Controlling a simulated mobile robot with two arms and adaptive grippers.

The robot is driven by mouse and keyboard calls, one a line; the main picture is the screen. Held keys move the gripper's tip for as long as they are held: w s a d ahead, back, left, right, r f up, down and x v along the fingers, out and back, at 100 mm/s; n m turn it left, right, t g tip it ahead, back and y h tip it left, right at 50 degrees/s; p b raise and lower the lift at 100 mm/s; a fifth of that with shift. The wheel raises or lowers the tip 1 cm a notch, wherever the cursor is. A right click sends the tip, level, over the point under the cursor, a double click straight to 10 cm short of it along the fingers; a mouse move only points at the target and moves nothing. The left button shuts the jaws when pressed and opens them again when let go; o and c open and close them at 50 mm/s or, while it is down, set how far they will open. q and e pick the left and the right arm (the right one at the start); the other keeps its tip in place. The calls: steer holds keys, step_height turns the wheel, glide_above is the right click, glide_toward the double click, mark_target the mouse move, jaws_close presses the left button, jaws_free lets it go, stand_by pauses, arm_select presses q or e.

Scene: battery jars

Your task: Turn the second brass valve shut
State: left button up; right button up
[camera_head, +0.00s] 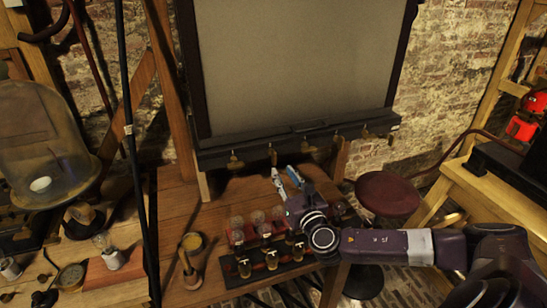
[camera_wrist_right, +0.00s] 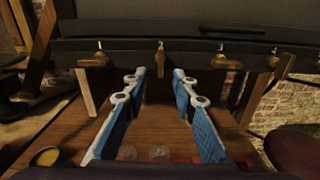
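The second brass valve from the left (camera_head: 272,155) hangs under the dark ledge below the grey panel. In the right wrist view this valve (camera_wrist_right: 160,58) has its handle pointing down, unlike the first valve (camera_wrist_right: 92,60), whose handle lies sideways. My right gripper (camera_head: 284,172) is just below and in front of the second valve. In the wrist view the blue-padded fingers of the right gripper (camera_wrist_right: 160,78) are spread apart with nothing between them, and the second valve appears beyond and slightly above the fingertips, centred on the gap. My left gripper is out of view.
More brass valves, such as the third (camera_wrist_right: 220,60) and fourth (camera_wrist_right: 280,65), hang along the ledge. Several glass jars with brass parts (camera_head: 271,260) stand on the wooden table (camera_head: 178,215) below my arm. A red round stool (camera_head: 388,193) is at right, and a glass dome (camera_head: 40,140) at left.

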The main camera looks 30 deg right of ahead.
mark_target(275, 158)
steer(key=shift+n, duration=0.3)
steer(key=x, duration=0.2)
steer(key=p+x, duration=0.1)
steer(key=x, duration=0.2)
steer(key=p+x, duration=0.1)
steer(key=x, duration=0.1)
steer(key=shift+w+d+r, duration=0.1)
steer(key=shift+w+r, duration=0.25)
steer(key=shift+c, duration=0.4)
jaws_close()
